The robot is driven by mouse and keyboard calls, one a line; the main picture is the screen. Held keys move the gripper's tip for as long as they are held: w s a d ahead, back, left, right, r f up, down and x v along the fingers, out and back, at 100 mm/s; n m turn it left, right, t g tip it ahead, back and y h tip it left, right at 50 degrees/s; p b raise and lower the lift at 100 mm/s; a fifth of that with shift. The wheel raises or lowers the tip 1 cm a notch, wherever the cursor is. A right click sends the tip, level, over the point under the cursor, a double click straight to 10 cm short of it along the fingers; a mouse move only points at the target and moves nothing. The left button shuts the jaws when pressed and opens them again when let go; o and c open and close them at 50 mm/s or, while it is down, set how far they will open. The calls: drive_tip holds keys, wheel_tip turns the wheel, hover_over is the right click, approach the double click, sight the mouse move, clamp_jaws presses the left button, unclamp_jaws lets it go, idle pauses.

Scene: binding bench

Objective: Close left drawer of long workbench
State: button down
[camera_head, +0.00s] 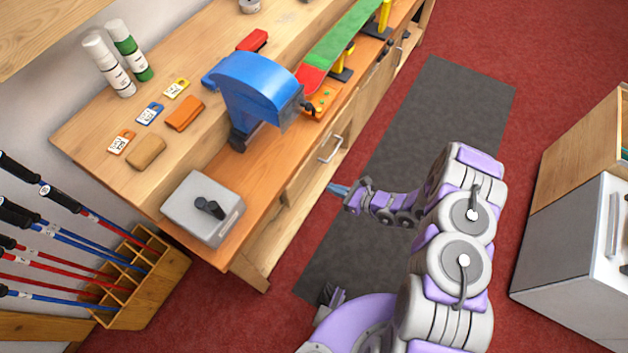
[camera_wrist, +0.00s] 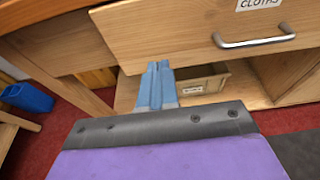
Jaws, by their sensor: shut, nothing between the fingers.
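The long workbench (camera_head: 262,205) runs from lower left to upper right in the head view. Its near, left drawer shows a metal handle (camera_head: 330,149). In the wrist view, the wooden drawer front (camera_wrist: 170,32) has a bar handle (camera_wrist: 255,40) and a label reading "CLOTHS". I cannot tell exactly how far the drawer stands out. My gripper (camera_head: 338,188) is beside the bench front, below the handle in the picture. Its blue fingers (camera_wrist: 157,85) are together and empty, near the drawer front's lower edge; contact cannot be told.
A labelled bin (camera_wrist: 203,80) sits on the shelf below the drawer. A pole rack (camera_head: 150,285) stands left of the bench, and a blue bin (camera_wrist: 28,97) shows at left. A grey cabinet (camera_head: 572,245) stands right. The grey mat (camera_head: 440,110) between is clear floor.

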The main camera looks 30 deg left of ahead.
sight(303, 174)
drive_tip(key=b+x, duration=0.1)
drive_tip(key=x, duration=0.7)
drive_tip(key=shift+s+a+r, duration=0.1)
drive_tip(key=shift+s+r, duration=0.05)
drive_tip(key=shift+a+r+b, duration=0.1)
drive_tip(key=shift+a+b, duration=0.25)
drive_tip(key=shift+a, duration=0.1)
drive_tip(key=shift+d+r, duration=0.2)
drive_tip(key=shift+w+a+f, duration=0.1)
drive_tip(key=shift+a, duration=0.85)
drive_tip(key=shift+w+a, duration=0.15)
drive_tip(key=shift+a, duration=1.1)
drive_tip(key=shift+w+r, duration=0.1)
drive_tip(key=shift+r, duration=0.1)
drive_tip(key=shift+a, duration=0.15)
